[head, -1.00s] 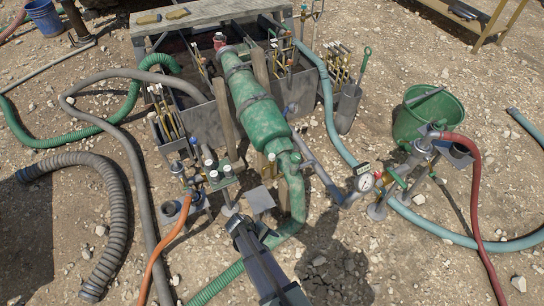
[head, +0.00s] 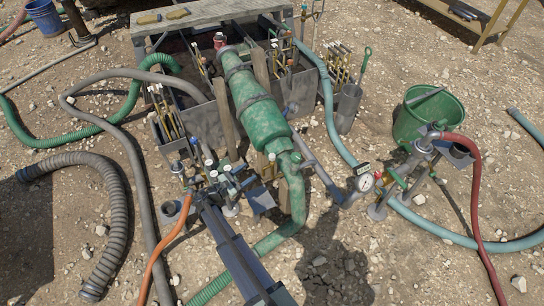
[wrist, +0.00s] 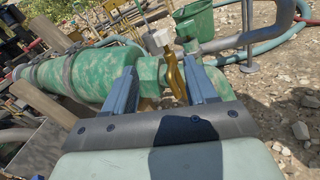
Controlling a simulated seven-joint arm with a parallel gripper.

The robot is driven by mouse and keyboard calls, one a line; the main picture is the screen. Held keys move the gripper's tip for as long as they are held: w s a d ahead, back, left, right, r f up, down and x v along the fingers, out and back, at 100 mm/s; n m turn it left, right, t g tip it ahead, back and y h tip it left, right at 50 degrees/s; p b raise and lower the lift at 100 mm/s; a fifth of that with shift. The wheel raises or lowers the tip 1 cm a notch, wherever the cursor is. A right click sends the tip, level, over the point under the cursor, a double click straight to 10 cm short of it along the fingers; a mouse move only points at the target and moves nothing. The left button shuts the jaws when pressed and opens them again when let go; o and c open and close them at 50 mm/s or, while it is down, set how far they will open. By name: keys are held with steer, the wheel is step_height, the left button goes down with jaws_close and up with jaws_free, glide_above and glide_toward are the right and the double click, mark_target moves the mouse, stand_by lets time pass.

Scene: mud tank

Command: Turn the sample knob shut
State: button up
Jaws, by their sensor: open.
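Several small valves with white, red and orange tops stand in a cluster (head: 210,172) left of the green cylinder's lower end in the head view. I cannot tell by a label which is the sample knob. In the wrist view a brass valve body (wrist: 175,76) with a white knob (wrist: 160,37) shows between and beyond my fingers. My gripper (wrist: 162,64) is open, with one blue-grey finger on each side of the brass piece; contact cannot be told. In the head view my gripper (head: 230,187) is at the valve cluster and hides part of it.
The large green cylinder (head: 262,123) lies just behind the valves. An orange hose (head: 165,245) and a grey hose (head: 137,190) run on the left. A pressure gauge (head: 365,183) and a green bucket (head: 428,112) stand on the right. Open gravel lies in front.

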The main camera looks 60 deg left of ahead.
mark_target(272, 156)
steer(key=w+a, duration=0.1)
steer(key=w, duration=0.3)
steer(key=w+a+n, duration=0.1)
steer(key=w, duration=0.4)
steer(key=w+a+n, duration=0.1)
steer(key=w, duration=0.3)
steer(key=shift+w+r, duration=0.2)
steer(key=shift+w, duration=0.1)
steer(key=c, duration=0.9)
